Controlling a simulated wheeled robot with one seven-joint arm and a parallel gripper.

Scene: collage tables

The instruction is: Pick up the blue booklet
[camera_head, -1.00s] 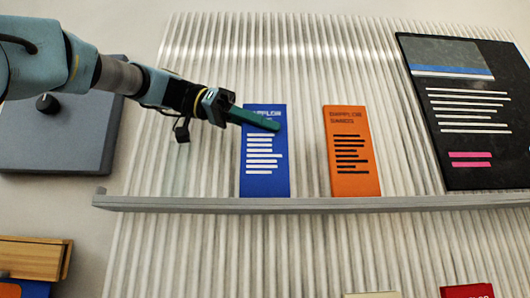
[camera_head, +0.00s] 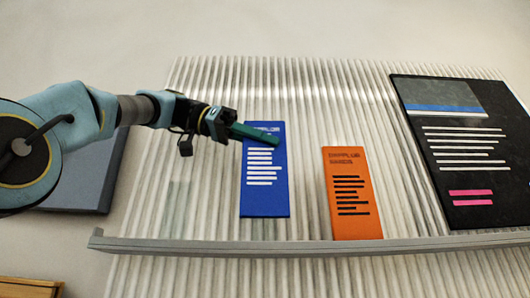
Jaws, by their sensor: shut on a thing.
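The blue booklet (camera_head: 264,190) with white text lines is upright in front of the corrugated panel. Its lower edge is clear of the grey ledge (camera_head: 300,246), with a gap below it. My gripper (camera_head: 258,134) reaches in from the left, its green fingers across the top of the booklet and hiding part of its title. The gripper is shut on the booklet near its top edge. The far finger is hidden behind the booklet.
An orange booklet (camera_head: 352,195) stands on the ledge to the right. A large black poster (camera_head: 470,150) stands further right. A grey-blue panel (camera_head: 85,180) is behind my arm at the left. A wooden edge (camera_head: 30,287) shows at the lower left.

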